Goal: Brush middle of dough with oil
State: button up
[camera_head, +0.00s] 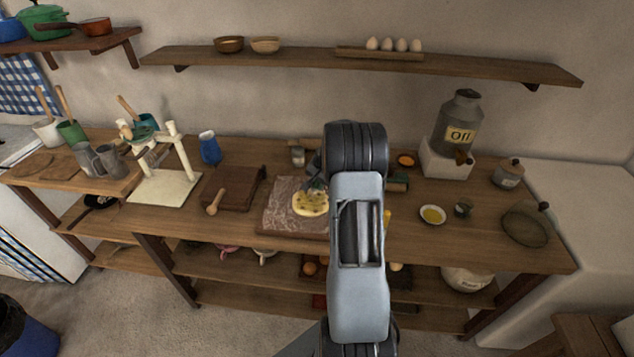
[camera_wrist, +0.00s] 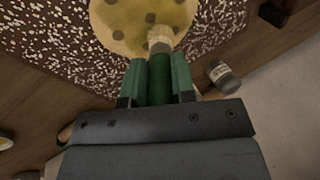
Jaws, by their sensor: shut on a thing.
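The dough (camera_head: 310,204) is a pale yellow round with dark spots, lying on a speckled stone slab (camera_head: 279,214) on the wooden table. In the wrist view the dough (camera_wrist: 140,22) fills the top middle. My gripper (camera_wrist: 160,82) is shut on a green-handled brush (camera_wrist: 160,85). The brush's pale bristles (camera_wrist: 160,40) are at the dough's near edge, right of its middle; I cannot tell whether they touch it. In the head view my arm hides most of the gripper. A small white dish of yellow oil (camera_head: 432,215) stands to the right.
A metal can marked "Oil" (camera_head: 459,125) stands on a white block at the back right. A wooden board (camera_head: 232,188) lies left of the slab. A small grey-capped jar (camera_wrist: 222,75) stands near the slab in the wrist view.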

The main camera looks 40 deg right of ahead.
jog(key=shift+f+b, duration=0.65)
jog(key=shift+f, duration=0.15)
dwell(0.4)
jog(key=shift+w+d, duration=0.1)
jog(key=shift+w+d+r, duration=0.15)
jog(key=shift+w+d, duration=0.9)
jog(key=shift+s+a+b, duration=0.9)
jog(key=shift+s+a, duration=0.25)
jog(key=shift+f, duration=0.2)
jog(key=shift+w+d, duration=1.1)
notch_tip(320, 180, up, 6)
jog(key=p, duration=0.3)
jog(key=shift+p, duration=0.4)
